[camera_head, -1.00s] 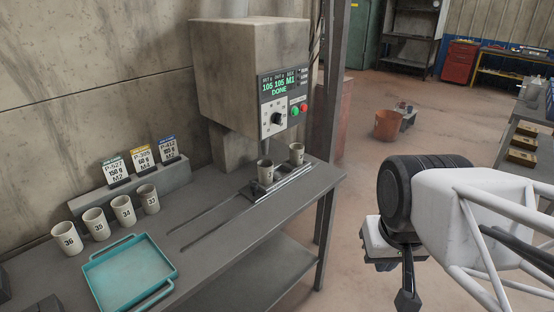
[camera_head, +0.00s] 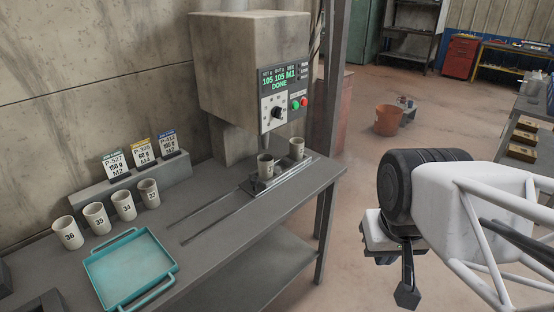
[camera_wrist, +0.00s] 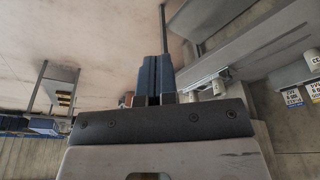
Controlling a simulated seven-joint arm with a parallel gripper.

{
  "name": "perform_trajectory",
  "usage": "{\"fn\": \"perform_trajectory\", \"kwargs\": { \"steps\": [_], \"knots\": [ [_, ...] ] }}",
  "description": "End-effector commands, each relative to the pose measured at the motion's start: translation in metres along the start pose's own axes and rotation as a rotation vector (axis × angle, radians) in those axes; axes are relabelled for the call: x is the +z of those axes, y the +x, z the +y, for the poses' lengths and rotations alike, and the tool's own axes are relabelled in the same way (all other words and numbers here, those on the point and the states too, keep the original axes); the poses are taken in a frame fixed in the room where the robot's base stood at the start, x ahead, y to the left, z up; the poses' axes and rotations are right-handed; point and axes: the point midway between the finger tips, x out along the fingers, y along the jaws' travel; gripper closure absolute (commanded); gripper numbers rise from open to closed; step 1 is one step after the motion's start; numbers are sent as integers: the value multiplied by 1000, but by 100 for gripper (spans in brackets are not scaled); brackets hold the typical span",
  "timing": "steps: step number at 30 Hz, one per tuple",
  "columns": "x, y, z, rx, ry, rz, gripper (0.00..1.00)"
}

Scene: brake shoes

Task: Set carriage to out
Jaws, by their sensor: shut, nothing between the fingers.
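The carriage (camera_head: 250,188) sits at the right, machine end of its two long rails (camera_head: 205,220) on the bench, under the dispensing machine (camera_head: 250,70). One cup (camera_head: 265,166) stands on the carriage, and another cup (camera_head: 297,148) stands just behind it to the right. The machine's display (camera_head: 279,76) reads DONE in green. My gripper (camera_head: 405,296) hangs at the lower right in the head view, off the bench and well apart from the carriage. In the wrist view its blue fingers (camera_wrist: 154,78) are together with nothing between them.
A teal tray (camera_head: 168,291) lies on the bench at the front left. Several numbered cups (camera_head: 96,217) stand behind it, with label cards (camera_head: 142,153) on a block. An orange bucket (camera_head: 388,122) stands on the floor. The bench around the rails' left end is clear.

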Motion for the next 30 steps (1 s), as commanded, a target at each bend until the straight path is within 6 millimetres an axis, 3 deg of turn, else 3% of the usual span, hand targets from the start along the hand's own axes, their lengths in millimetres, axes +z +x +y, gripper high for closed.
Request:
{"fn": "perform_trajectory", "kwargs": {
  "steps": [1, 11, 17, 30],
  "knots": [
    [0, 0, 0, 0, 0, 0, 97],
    [-16, 0, -4, 7, -57, -11, 46],
    [-48, 1, -12, 21, -175, -33, 46],
    [-142, 17, -50, 58, -526, -96, 46]
  ]
}}
